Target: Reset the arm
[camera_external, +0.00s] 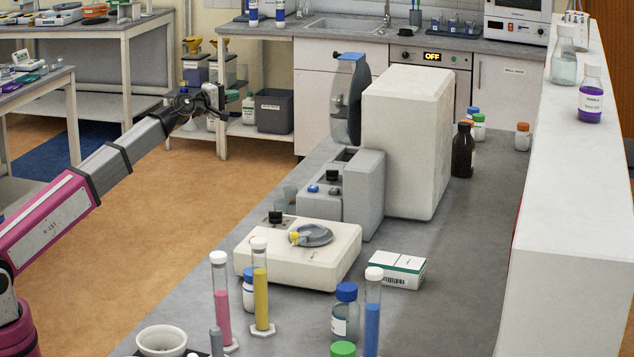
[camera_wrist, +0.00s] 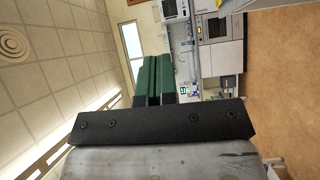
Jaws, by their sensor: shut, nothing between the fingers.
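My arm reaches up from the lower left of the external view, and my gripper (camera_external: 217,97) is at its end, held in the air over the floor, left of the bench. It is apart from everything on the bench. In the wrist view my gripper (camera_wrist: 153,80) shows two green-padded fingers pressed together with nothing between them. The wrist view is turned sideways, with the ceiling at left and the floor at right.
The grey bench (camera_external: 450,260) holds a white balance-like device (camera_external: 335,265), a large white machine (camera_external: 405,140), a brown bottle (camera_external: 462,150), a small box (camera_external: 397,270) and tubes at the front. A white shelf (camera_external: 575,190) stands at right. The floor (camera_external: 150,250) is clear.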

